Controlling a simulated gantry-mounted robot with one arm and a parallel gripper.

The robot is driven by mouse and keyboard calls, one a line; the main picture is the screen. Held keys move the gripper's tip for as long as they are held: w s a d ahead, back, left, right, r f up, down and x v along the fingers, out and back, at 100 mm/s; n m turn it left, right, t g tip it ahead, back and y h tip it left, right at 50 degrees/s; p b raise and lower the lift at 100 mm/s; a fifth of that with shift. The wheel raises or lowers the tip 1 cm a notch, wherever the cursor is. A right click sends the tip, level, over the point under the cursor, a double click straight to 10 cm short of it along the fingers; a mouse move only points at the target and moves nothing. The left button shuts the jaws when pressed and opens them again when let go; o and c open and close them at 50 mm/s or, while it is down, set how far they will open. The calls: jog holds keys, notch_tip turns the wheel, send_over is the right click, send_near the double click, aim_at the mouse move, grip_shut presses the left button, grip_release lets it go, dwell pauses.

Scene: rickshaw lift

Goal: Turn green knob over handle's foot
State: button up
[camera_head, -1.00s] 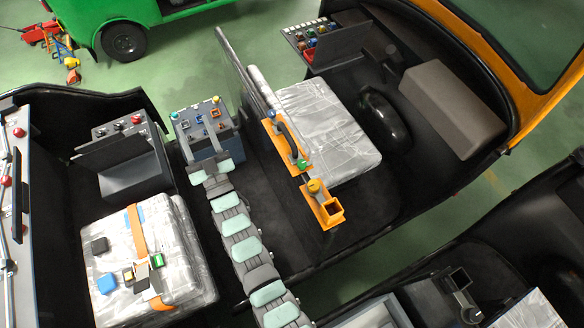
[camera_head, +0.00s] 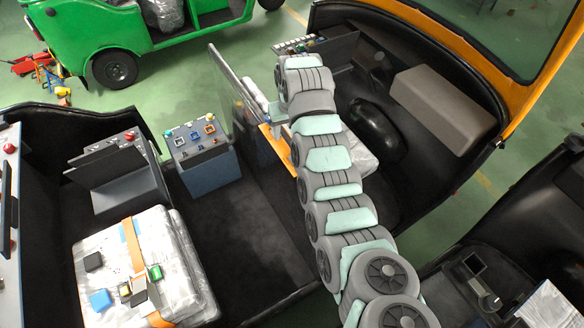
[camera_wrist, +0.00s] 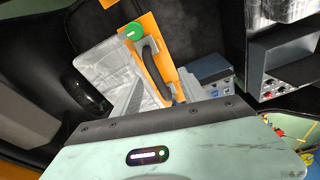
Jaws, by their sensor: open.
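The green knob (camera_wrist: 133,31) is a round disc with a pale mark, on an orange panel (camera_wrist: 152,40) in the wrist view. A black curved handle (camera_wrist: 152,66) is fixed to the same panel, and the knob sits beside the handle's upper foot. My gripper (camera_wrist: 157,90) is open and empty, with its grey fingers on either side of the handle's lower part in the picture; I cannot tell the gap in depth. In the head view only a strip of the orange panel (camera_head: 278,148) shows, since my arm hides the knob and handle.
A wrapped silver pad (camera_head: 358,155) lies beside the panel. A clear upright screen (camera_head: 228,88) stands left of it. A blue-grey control box (camera_head: 208,170) is further left, and a black cylinder (camera_head: 374,124) lies to the right. Dark floor left of my arm is clear.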

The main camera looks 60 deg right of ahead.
jog(key=s+a+r+g+y, duration=0.1)
jog(key=s+a+r+g, duration=0.1)
jog(key=s, duration=0.4)
jog(key=f, duration=1)
jog(key=shift+d+f, duration=0.2)
jog(key=shift+f, duration=0.05)
grip_shut()
